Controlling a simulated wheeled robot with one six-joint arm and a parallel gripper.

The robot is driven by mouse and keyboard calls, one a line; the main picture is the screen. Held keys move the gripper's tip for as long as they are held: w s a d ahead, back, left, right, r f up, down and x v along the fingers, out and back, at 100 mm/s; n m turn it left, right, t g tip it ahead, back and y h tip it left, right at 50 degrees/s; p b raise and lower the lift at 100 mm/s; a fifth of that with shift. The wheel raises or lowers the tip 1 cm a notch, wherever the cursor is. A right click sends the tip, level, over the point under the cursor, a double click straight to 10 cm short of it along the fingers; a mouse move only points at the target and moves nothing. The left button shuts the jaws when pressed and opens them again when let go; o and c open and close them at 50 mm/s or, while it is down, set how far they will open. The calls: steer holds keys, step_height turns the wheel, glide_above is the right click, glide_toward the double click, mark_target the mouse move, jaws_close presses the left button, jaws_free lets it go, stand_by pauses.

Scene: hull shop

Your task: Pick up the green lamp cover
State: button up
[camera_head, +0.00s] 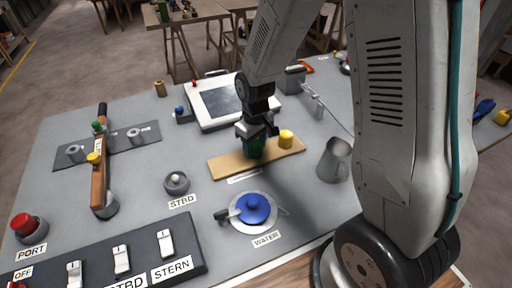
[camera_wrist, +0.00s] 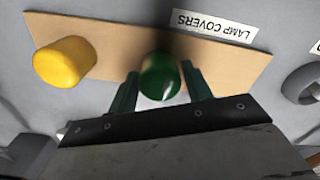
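The green lamp cover (camera_wrist: 160,76) is a dark green rounded piece on a tan board (camera_wrist: 105,32) marked LAMP COVERS. In the head view the green cover (camera_head: 252,150) shows under my gripper, partly hidden by it. My gripper (camera_wrist: 161,88) points down at the board, with one finger on each side of the green cover. The fingers are very close to its sides; whether they touch it I cannot tell. A yellow lamp cover (camera_wrist: 64,63) stands on the same board beside it, and shows right of my gripper in the head view (camera_head: 286,139).
A grey jug (camera_head: 334,160) stands right of the board, near my arm. A blue-knobbed WATER valve (camera_head: 253,209) is in front. A tablet-like panel (camera_head: 217,103) lies behind. A switch panel (camera_head: 110,262) and a lever (camera_head: 99,165) are at left.

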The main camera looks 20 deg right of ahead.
mark_target(255, 143)
steer(key=c, duration=0.6)
steer(key=shift+o, duration=0.2)
step_height(255, 143, up, 10)
